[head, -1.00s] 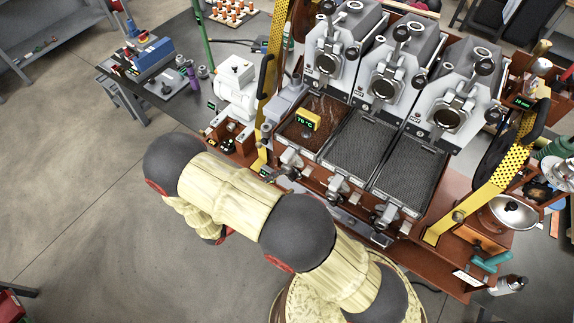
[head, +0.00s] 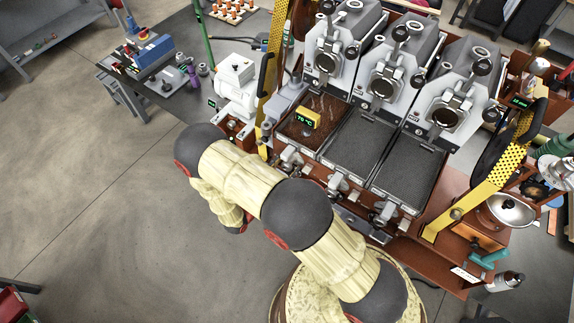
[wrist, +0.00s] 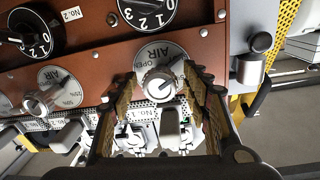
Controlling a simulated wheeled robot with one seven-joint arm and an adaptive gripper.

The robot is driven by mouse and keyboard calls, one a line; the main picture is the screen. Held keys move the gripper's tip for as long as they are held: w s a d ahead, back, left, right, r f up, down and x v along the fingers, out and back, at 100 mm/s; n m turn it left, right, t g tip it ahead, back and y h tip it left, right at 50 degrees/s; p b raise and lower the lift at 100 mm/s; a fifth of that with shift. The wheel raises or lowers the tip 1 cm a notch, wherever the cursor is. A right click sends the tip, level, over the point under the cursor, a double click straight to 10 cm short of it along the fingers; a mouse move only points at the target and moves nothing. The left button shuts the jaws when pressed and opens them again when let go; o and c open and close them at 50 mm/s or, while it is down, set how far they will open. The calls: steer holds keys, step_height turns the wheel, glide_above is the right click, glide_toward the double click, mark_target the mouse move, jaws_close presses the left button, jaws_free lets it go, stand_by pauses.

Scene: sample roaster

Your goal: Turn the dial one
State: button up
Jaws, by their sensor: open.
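In the wrist view, a silver knob (wrist: 160,84) sits on a round plate marked AIR and OPEN on the brown panel. Above it is a black dial (wrist: 146,10) with white numbers, cut off by the top edge. A second black numbered dial (wrist: 32,34) is at upper left beside a No.2 label. My gripper (wrist: 160,79) is open, with its fingers on either side of the silver knob. I cannot tell whether they touch it. In the head view, my gripper is hidden below my arm and the machine.
Another silver knob (wrist: 42,102) is at the left of the panel. A grey cylindrical knob (wrist: 260,43) stands right of the panel beside yellow perforated metal (wrist: 286,15). In the head view, the three-unit roaster has dark trays (head: 360,145). Open floor (head: 80,200) lies left.

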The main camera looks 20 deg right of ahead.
steer(key=shift+w+d, duration=0.1)
steer(key=shift+d, duration=0.05)
steer(key=shift+c, duration=0.8)
steer(key=c, duration=1)
